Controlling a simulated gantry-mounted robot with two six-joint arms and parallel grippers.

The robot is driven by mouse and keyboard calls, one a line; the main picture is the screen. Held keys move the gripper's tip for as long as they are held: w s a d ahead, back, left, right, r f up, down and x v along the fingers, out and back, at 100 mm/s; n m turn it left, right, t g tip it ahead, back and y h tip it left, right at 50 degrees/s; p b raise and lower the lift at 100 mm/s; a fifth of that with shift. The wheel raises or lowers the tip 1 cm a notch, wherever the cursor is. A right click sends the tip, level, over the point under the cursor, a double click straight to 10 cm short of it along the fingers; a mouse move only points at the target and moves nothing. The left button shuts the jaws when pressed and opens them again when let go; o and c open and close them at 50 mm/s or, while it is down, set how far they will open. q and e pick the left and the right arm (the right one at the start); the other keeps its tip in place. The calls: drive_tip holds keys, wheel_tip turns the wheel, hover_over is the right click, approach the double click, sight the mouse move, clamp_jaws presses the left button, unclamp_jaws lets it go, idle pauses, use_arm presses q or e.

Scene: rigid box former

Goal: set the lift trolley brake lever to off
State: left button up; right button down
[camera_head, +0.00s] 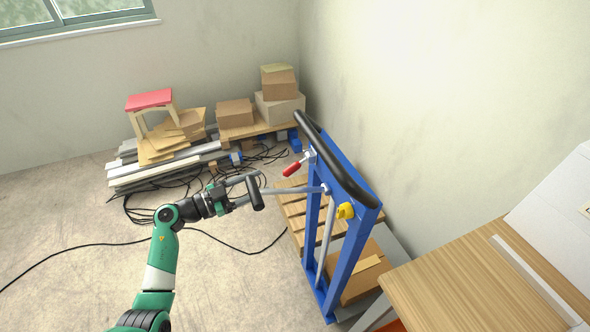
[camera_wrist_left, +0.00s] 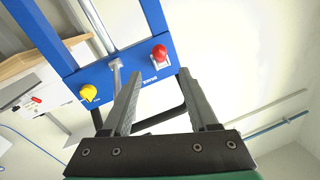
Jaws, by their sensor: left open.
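The blue lift trolley (camera_head: 361,241) stands right of centre in the head view, with a black push handle (camera_head: 336,160). A red-handled lever (camera_head: 292,169) sticks out from its upper left side. In the left wrist view the red knob (camera_wrist_left: 159,52) sits on the blue crossbar (camera_wrist_left: 125,73) beside a small label, too small to read surely. My left gripper (camera_head: 250,187) is open and empty, left of and apart from the red lever. In the left wrist view the red knob appears beyond and between the fingertips (camera_wrist_left: 161,72). My right gripper is not in view.
A yellow knob (camera_head: 346,211) and a grey rod with a black grip (camera_head: 255,193) are on the trolley; the grip lies close by my left fingers. A wooden table (camera_head: 480,287) stands at right. Boxes (camera_head: 281,108), planks and cables lie behind.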

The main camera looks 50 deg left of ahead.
sight(285, 171)
use_arm(q)
drive_tip(key=b+x, duration=0.4)
drive_tip(key=x, duration=0.6)
drive_tip(key=shift+b, duration=0.3)
drive_tip(key=shift+w+d, duration=0.15)
drive_tip(key=shift+w, duration=0.3)
drive_tip(key=shift+r, duration=0.1)
clamp_jaws()
